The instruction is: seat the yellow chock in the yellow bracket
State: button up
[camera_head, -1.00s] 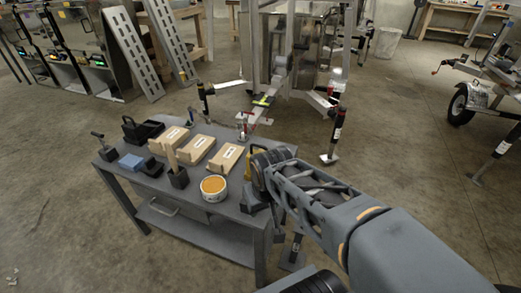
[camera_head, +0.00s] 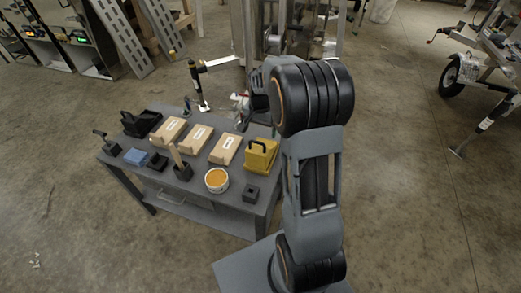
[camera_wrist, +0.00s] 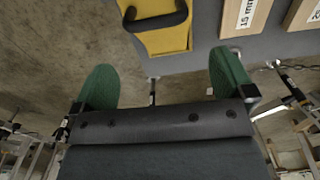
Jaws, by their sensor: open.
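The yellow chock (camera_head: 260,160) stands at the right end of the grey table, with a black handle on top. In the wrist view the chock (camera_wrist: 168,40) is at the top, its dark handle arching across it. My gripper (camera_wrist: 164,80) is open and empty, its green fingers spread wide. The chock lies beyond the fingertips, apart from them, roughly between their lines. In the head view my arm hides the fingers. I cannot make out the yellow bracket in either current view.
The grey table (camera_head: 222,216) also holds wooden blocks (camera_head: 196,138), a tub of orange stuff (camera_head: 216,180), a black box (camera_head: 140,123), a blue block (camera_head: 136,156) and a small black block (camera_head: 251,193). A trailer stands behind. Concrete floor lies open at right.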

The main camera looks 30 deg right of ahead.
aim_at(261, 148)
notch_tip(261, 148, down, 6)
jog(key=shift+f+b, duration=0.2)
jog(key=shift+b, duration=0.15)
jog(key=shift+w+d+f+b, duration=0.1)
jog(key=shift+d+f+b, duration=0.05)
jog(key=shift+f, duration=1.15)
jog(key=shift+w+d+f+b, duration=0.1)
jog(key=shift+f+b, duration=0.05)
jog(key=shift+f, duration=1.1)
